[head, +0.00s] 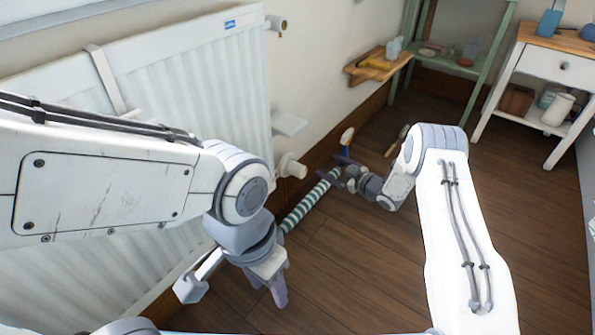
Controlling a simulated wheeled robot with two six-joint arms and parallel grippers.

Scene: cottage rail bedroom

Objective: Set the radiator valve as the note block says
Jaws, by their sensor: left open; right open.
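A white radiator (185,75) stands along the left wall. A white round knob (291,167), which looks like its valve, sticks out at its lower right side. I cannot read any setting on it. I cannot make out a note block for certain. My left gripper (235,288) is open and empty in front of the radiator, below and left of the knob. My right gripper (329,171) is open, to the right of the knob and apart from it in the picture. Its fingers overlap the upper end of a green-and-white striped roll (304,209); I cannot tell whether they touch.
A small white ledge (290,122) juts out above the knob. A wooden wall shelf (362,74) holds small items. A round-headed, blue-handled object (347,137) stands by the skirting. A green shelf stand (487,65) and a white side table (537,63) stand behind. The wooden floor (350,275) is mostly clear.

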